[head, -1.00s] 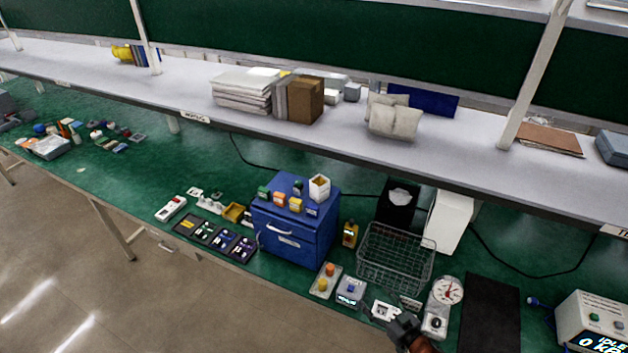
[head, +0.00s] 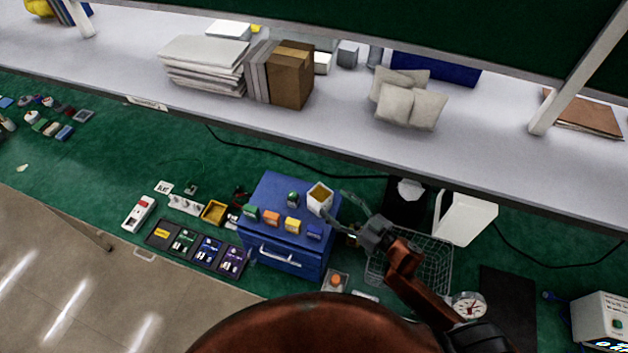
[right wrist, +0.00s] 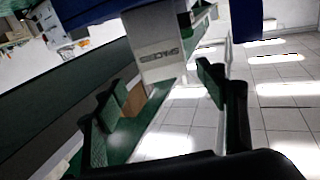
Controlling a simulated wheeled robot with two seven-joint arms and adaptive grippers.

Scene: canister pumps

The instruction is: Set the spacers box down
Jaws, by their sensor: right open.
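The spacers box (head: 319,199) is a small white open-topped box with brownish contents. It stands upright at the back right corner of the blue drawer cabinet's top (head: 270,190). In the right wrist view the box (right wrist: 160,45) shows its "SPACERS" label upside down. My right gripper (head: 341,207) reaches in from the right with its fingers toward the box. In the right wrist view its open fingers (right wrist: 157,88) are apart, with the box just beyond and between them. I cannot tell whether a finger touches it. My left gripper is not in view.
Several small coloured blocks (head: 271,219) stand on the cabinet near the box. A wire basket (head: 430,262) and a white container (head: 467,217) stand to the right. Dark trays (head: 208,248) lie left of the cabinet. The shelf (head: 340,130) runs behind and above.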

